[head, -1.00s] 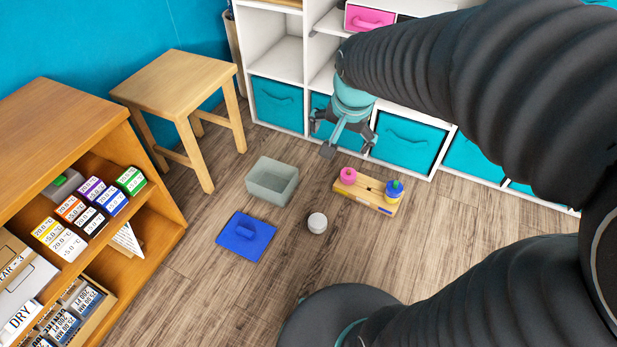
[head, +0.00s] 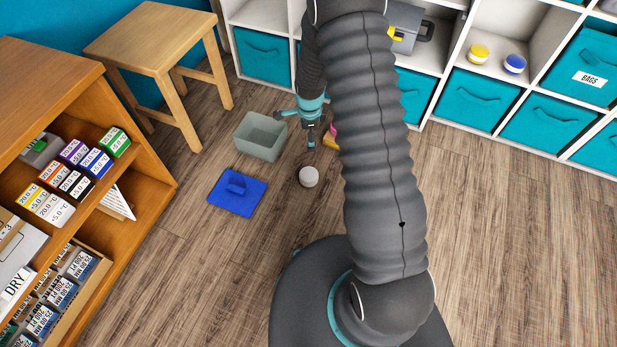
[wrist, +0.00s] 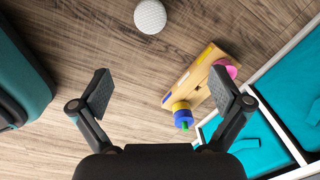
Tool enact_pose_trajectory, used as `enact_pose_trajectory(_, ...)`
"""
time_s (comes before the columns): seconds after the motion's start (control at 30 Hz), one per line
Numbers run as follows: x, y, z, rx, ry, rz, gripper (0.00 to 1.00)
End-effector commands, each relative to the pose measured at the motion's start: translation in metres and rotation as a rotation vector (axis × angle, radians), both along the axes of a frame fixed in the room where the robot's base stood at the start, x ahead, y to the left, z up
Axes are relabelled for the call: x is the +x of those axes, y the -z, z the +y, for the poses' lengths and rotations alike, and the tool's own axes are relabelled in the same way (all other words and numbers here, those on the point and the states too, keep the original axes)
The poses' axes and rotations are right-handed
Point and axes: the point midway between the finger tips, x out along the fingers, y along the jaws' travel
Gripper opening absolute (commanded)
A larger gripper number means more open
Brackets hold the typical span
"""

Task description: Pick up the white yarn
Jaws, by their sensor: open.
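The white yarn (head: 309,176) is a small round white ball on the wood floor, just below my gripper in the head view. In the wrist view the white yarn (wrist: 150,16) lies at the top, ahead of the fingertips and apart from them. My gripper (wrist: 163,92) is open with nothing between its fingers. In the head view my gripper (head: 311,143) hangs above the floor between the grey-green bin and the wooden block.
A grey-green bin (head: 248,150) and a blue lidlike piece (head: 222,201) lie left of the yarn. A wooden block (wrist: 204,72) with pink and blue-yellow pieces is close right. Shelves with teal bins (head: 470,103) line the back. Floor on the right is clear.

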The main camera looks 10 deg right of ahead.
Motion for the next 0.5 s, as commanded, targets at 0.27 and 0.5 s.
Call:
enact_pose_trajectory(0.27, -0.007, 0.091, 0.0, 0.007, 0.2, 0.053, 1.0)
enact_pose_trajectory(0.5, -0.01, 0.12, 0.0, 0.007, 0.24, 0.063, 1.0)
